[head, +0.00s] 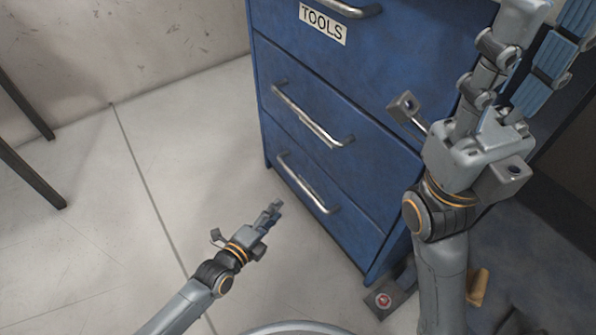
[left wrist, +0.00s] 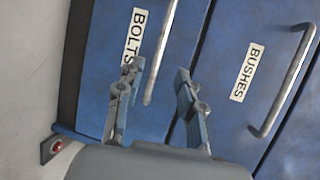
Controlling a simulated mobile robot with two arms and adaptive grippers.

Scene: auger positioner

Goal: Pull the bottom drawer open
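The blue tool cabinet (head: 345,215) stands with its drawer fronts facing me. The bottom drawer's metal bar handle (head: 307,184) is low on the front, and the drawer looks closed. My left gripper (head: 274,209) is low in front of this drawer, just left of the handle. In the left wrist view its two fingers (left wrist: 159,68) are spread apart. The bottom handle (left wrist: 160,60) shows between and beyond them, beside a BOLTS label (left wrist: 133,37). Contact is not visible. My right gripper (head: 525,50) is raised at the upper right, fingers apart and empty.
Above is the middle drawer's handle (head: 312,115), by a BUSHES label (left wrist: 247,72). A TOOLS label (head: 323,24) is higher up. A small plate with a red button (head: 384,300) lies at the cabinet's foot. The floor to the left is clear; dark legs (head: 30,170) stand at far left.

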